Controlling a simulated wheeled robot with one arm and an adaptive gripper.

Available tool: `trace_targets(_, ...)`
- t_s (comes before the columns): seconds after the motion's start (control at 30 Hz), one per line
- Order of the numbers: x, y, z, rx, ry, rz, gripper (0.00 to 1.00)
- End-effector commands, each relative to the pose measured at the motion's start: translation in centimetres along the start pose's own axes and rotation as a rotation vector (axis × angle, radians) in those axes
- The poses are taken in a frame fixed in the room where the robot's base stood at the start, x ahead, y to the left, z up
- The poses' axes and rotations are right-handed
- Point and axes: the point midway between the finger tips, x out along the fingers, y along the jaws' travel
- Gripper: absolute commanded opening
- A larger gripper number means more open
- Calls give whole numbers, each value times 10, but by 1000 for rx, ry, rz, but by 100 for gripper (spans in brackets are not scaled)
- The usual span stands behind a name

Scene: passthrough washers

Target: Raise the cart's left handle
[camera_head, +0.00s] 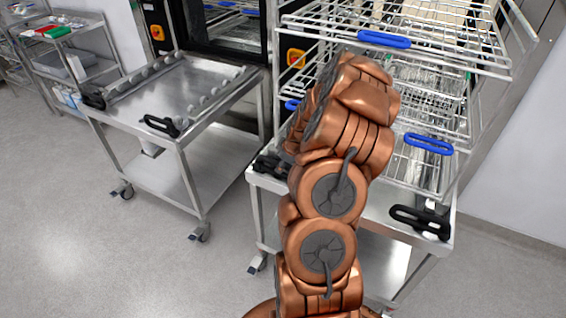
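A steel cart (375,203) stands at the right, behind my copper-coloured arm. Its left black handle (268,165) shows at the cart's front left corner, partly hidden by my arm. Its right black handle (420,222) sits at the front right corner. My arm rises from the bottom middle and crosses in front of this cart. My gripper cannot be made out; the arm's far end turns away behind its own links. I cannot see whether anything touches the left handle.
A second steel cart (180,88) with black handles stands at the left. Wire racks (440,60) with blue handles rise above the right cart. A shelf trolley (75,50) stands far left. Grey floor (80,230) is clear at the front left.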

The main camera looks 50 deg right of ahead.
Motion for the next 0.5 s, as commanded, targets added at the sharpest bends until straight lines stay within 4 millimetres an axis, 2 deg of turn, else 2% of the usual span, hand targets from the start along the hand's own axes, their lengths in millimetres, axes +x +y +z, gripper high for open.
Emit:
trace_targets(0.1,0,0,0,0,0,0,48)
trace_targets(0.5,0,0,0,0,0,0,6)
